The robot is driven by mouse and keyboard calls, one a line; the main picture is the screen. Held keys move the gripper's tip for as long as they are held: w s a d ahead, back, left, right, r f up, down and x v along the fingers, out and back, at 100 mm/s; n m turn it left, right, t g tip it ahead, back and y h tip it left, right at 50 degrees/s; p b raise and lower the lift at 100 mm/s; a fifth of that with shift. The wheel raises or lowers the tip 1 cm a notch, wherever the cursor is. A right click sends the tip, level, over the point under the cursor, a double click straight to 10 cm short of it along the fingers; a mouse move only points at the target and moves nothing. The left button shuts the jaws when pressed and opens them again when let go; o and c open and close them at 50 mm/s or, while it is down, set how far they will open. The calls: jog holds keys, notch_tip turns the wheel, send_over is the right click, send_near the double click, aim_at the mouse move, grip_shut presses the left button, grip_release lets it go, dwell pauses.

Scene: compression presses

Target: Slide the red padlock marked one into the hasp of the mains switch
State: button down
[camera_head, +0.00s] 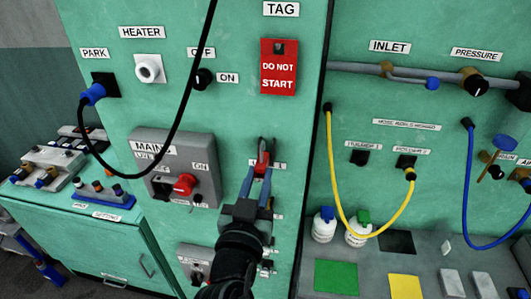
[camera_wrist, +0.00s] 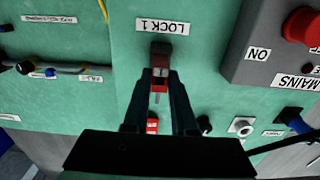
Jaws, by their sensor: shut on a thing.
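My gripper (camera_head: 260,172) is shut on the small red padlock (camera_head: 263,158), in front of the green panel at the LOCK 1 label. In the wrist view, my gripper (camera_wrist: 160,74) has the red padlock (camera_wrist: 160,86) between its fingers, with a dark brownish part just beyond the tips. I cannot tell whether the padlock still touches its hanging place. The mains switch (camera_head: 148,138) is a grey box left of my gripper, with a red knob (camera_head: 185,185). It also shows at the upper right of the wrist view (camera_wrist: 257,68). The hasp is too small to make out clearly.
A black cable (camera_head: 183,100) loops from the blue PARK plug (camera_head: 95,93) across the panel, passing in front of the mains switch. A red DO NOT START tag (camera_head: 278,83) hangs above my gripper. A yellow hose (camera_head: 332,165) hangs to the right. A second grey box (camera_head: 193,257) sits below.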

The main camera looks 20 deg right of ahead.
dwell(0.3)
jog(key=shift+b+v, duration=0.6)
jog(key=shift+v, duration=1.4)
